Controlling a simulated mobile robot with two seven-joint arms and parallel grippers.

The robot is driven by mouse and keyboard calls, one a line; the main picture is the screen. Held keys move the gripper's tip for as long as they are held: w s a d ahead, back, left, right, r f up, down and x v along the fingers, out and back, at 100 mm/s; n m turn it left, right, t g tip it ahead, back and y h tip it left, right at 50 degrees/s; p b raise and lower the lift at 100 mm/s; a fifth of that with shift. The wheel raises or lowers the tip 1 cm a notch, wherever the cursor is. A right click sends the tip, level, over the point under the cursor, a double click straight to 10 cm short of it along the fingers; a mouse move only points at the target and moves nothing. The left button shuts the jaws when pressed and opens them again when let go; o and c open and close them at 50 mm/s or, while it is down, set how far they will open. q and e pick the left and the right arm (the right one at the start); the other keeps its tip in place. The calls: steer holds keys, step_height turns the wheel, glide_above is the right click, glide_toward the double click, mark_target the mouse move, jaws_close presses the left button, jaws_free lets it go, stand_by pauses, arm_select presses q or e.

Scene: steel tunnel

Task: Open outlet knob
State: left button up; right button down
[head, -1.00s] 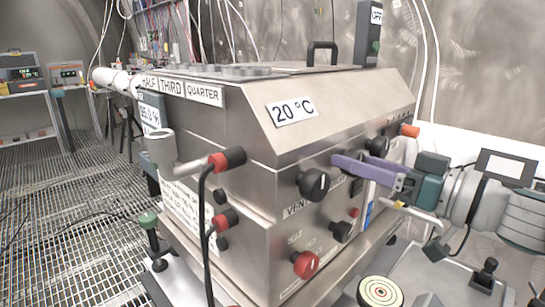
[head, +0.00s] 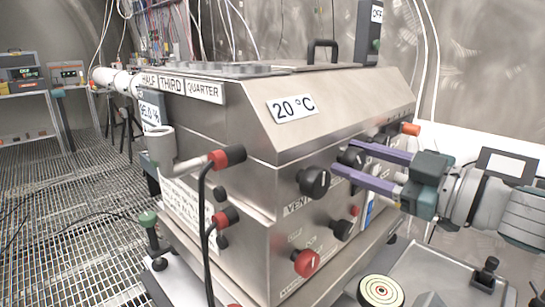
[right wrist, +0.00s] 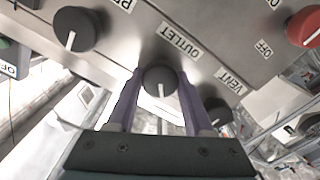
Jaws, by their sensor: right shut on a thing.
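The outlet knob is a round black knob with a white pointer line on the steel box's sloping side (head: 352,157). It shows in the right wrist view (right wrist: 160,78), beside the OUTLET label (right wrist: 180,42), its line pointing toward my gripper. My right gripper (head: 344,157) has long purple fingers, one on each side of the knob, shut on it. In the right wrist view the fingers (right wrist: 160,86) flank the knob left and right. My left gripper is in neither view.
The black vent knob (head: 314,182) sits close beside the lower finger. A black knob (head: 341,230) and a red knob (head: 306,263) are lower down. Another black knob (right wrist: 75,28) is on the other side. A grey tray (head: 430,275) lies below my right arm.

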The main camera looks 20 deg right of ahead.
steer(key=n+b, duration=0.1)
steer(key=n, duration=0.5)
steer(key=shift+a+f+n+b, duration=0.1)
steer(key=shift+n+b, duration=0.2)
steer(key=n+b, duration=0.2)
steer(key=n, duration=0.3)
steer(key=shift+f, duration=0.1)
steer(key=n+b, duration=0.3)
steer(key=n, duration=0.3)
steer(key=shift+f+n, duration=0.15)
steer(key=shift+n, duration=0.25)
steer(key=n+b, duration=0.2)
steer(key=n, duration=0.3)
steer(key=shift+n+b, duration=0.3)
steer(key=shift+c, duration=1.5)
jaws_free()
